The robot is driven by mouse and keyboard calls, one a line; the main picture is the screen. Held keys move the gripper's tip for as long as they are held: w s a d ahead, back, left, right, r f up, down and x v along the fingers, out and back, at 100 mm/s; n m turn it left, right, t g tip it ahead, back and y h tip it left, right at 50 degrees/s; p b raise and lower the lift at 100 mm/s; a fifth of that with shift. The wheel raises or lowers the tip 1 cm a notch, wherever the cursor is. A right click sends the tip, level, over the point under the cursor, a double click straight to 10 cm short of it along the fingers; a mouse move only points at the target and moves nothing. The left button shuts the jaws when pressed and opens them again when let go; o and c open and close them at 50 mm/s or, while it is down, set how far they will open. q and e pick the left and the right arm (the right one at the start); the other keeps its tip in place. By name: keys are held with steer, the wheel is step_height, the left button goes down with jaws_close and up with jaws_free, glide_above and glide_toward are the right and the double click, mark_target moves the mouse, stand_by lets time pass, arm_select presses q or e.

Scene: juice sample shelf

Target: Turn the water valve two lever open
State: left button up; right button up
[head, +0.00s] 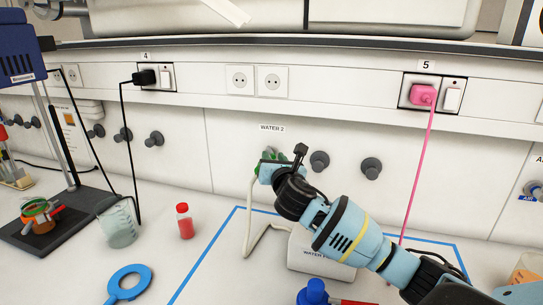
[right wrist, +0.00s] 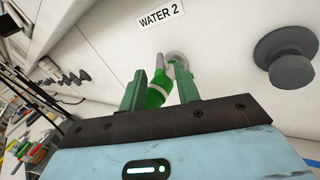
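The water valve two, with a green lever (right wrist: 158,90) and a pale round mount, sits on the wall under the "WATER 2" label (head: 271,128). In the head view my right gripper mostly hides the valve. My right gripper (head: 270,157) is at the wall just below the label. In the right wrist view its two green fingers (right wrist: 160,92) stand apart, one on each side of the lever. The lever lies between them; firm contact on both sides does not show. My left gripper is not in view.
Dark round knobs (head: 319,161) stick out of the wall right of the valve. A white box (head: 318,252) stands below my right arm, with a pale hose (head: 250,215) beside it. A red-capped bottle (head: 185,221) and a beaker (head: 118,224) stand to the left.

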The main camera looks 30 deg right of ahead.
mark_target(271, 152)
steer(key=shift+x, duration=1.35)
jaws_close()
